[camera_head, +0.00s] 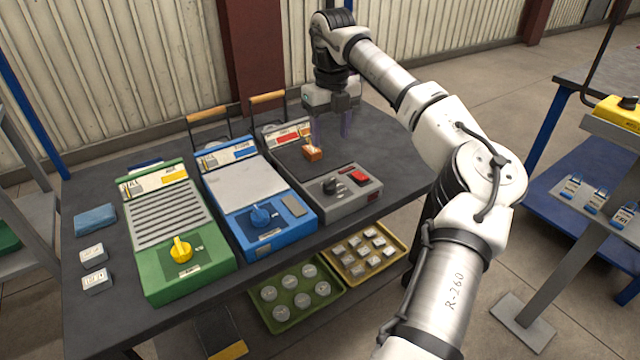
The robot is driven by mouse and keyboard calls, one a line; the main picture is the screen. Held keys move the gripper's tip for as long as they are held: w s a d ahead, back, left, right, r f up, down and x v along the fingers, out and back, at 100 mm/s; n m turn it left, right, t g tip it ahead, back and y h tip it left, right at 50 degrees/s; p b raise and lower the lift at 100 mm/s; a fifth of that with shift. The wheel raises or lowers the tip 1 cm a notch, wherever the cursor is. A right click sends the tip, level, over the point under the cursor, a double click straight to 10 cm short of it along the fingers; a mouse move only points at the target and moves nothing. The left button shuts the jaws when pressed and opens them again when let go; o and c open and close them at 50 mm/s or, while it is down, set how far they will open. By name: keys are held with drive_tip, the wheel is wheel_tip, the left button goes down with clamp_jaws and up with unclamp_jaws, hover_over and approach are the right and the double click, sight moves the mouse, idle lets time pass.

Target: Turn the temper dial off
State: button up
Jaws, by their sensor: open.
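Three units stand side by side on a dark table (120,310), each with one dial on its front. The green unit (155,285) has a yellow dial (181,250). The blue unit (240,190) has a blue dial (261,215). The grey unit (350,206) has a black dial (331,185) and a red button (360,177). The labels are too small to read, so I cannot tell which dial is the temper dial. My gripper (331,132) is open, pointing down above the back of the grey unit, behind its dial and touching no dial.
Orange-handled levers (208,114) rise behind the units. Trays with round pieces (295,318) and square pieces (400,245) are below.

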sight(329, 181)
wheel_tip(329, 181, down, 14)
drive_tip(key=shift+r, duration=0.15)
idle(0.3)
drive_tip(key=c, duration=0.9)
